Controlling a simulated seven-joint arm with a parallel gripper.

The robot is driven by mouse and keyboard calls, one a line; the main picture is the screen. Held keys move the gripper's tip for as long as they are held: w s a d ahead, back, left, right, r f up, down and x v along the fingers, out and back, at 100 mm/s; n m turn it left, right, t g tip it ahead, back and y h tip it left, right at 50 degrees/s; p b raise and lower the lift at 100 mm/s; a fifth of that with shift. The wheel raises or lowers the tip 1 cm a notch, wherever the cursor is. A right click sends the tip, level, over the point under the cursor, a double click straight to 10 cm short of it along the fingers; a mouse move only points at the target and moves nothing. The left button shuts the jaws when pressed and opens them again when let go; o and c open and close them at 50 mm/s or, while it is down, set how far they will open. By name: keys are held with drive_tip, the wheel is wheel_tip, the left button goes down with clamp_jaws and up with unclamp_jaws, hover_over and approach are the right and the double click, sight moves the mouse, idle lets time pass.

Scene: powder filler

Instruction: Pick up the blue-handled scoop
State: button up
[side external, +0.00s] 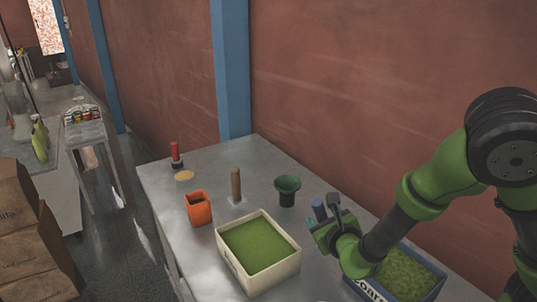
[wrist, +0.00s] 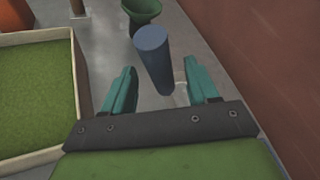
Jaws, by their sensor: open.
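The blue-handled scoop shows as an upright, dull blue cylindrical handle (side external: 319,207) on the metal table, right of the green cup. In the wrist view the blue handle (wrist: 153,50) appears in the gap between my two teal fingers. A pale piece (wrist: 181,93) shows by its lower end; I cannot tell its shape. My gripper (wrist: 160,68) is open and empty, its fingers apart on either side of the handle in the picture. I cannot tell whether either finger touches it. In the side view my gripper (side external: 320,226) is right beside the handle.
A cream tray (side external: 229,255) of green powder stands to the left. A blue box (side external: 365,289) of coarse green material lies under my arm. The dark green cup (side external: 287,192), wooden handle (side external: 236,185), orange container (side external: 199,209) and red-handled item (side external: 175,154) stand farther left. A wall is behind.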

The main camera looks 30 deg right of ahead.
drive_tip(key=x, duration=0.4)
drive_tip(key=shift+w+d+f, duration=0.1)
drive_tip(key=shift+w, duration=0.05)
drive_tip(key=shift+c, duration=0.4)
clamp_jaws()
